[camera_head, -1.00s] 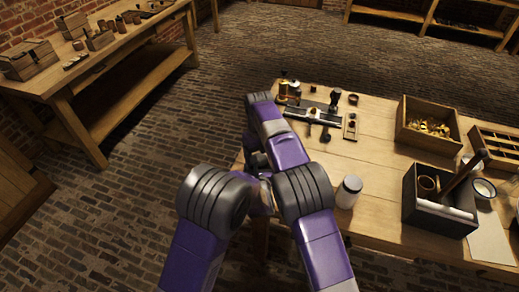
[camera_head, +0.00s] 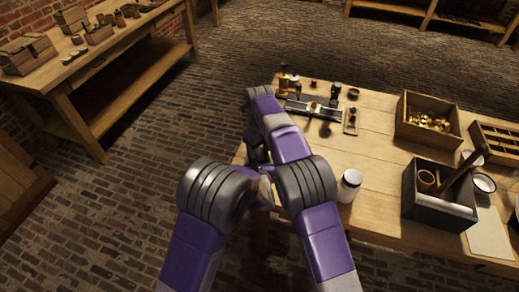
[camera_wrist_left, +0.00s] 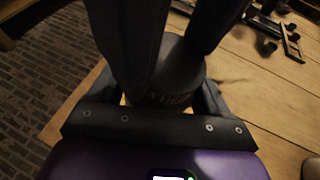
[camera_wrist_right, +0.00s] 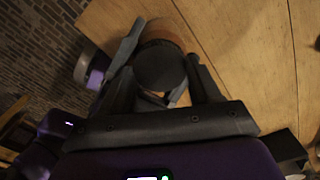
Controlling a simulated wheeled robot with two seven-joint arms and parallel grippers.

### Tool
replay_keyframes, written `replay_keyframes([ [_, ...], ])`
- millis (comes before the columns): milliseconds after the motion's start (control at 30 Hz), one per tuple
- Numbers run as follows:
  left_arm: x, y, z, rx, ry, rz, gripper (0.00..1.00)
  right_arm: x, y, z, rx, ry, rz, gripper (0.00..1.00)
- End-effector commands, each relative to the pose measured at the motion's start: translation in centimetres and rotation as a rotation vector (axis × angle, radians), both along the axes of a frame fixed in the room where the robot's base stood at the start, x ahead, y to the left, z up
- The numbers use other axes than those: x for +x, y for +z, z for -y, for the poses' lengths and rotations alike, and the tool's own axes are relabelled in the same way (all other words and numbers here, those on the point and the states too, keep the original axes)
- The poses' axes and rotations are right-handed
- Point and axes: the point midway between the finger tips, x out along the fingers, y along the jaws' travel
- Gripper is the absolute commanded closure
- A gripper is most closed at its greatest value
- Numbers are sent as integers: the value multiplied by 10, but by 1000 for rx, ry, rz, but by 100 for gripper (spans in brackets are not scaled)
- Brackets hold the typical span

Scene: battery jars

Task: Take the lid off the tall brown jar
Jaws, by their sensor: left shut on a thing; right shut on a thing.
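The tall brown jar (camera_wrist_right: 165,29) shows only as a brown rim behind its dark round lid in the right wrist view. The lid (camera_wrist_right: 160,66) lies between the fingers of my right gripper (camera_wrist_right: 163,80), which is shut on it. The lid also shows in the left wrist view (camera_wrist_left: 178,77) as a dark grey cylinder with a ridged side. My left gripper (camera_wrist_left: 162,100) is shut below the lid, apparently on the jar, whose body is mostly hidden there. In the head view my arms hide jar and lid. I cannot tell whether the lid is apart from the jar.
On the table (camera_head: 385,185) stand a white-lidded jar (camera_head: 349,186) right of my arms, a black box (camera_head: 437,207) with a handled tool, and a wooden crate (camera_head: 427,124) of brassy pieces. Small parts and a dark tool (camera_head: 313,112) lie behind. The table's left edge is close.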

Motion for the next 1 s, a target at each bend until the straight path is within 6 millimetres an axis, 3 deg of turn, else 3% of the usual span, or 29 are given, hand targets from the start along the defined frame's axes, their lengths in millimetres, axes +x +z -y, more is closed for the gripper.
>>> replay_keyframes([
  [233,0,0,0,-1,0,1,100,0,0,1,-1,3,2,74],
  [267,0,1,0,-1,0,1,100,0,0,1,-1,3,2,35],
  [400,0,1,0,-1,0,1,100,0,0,1,-1,2,1,13],
  [667,0,1,0,0,0,1,100,0,2,-1,1,3,-1,12],
  [1000,0,0,0,0,1,0,100,0,42,-1,1,3,0,12],
])
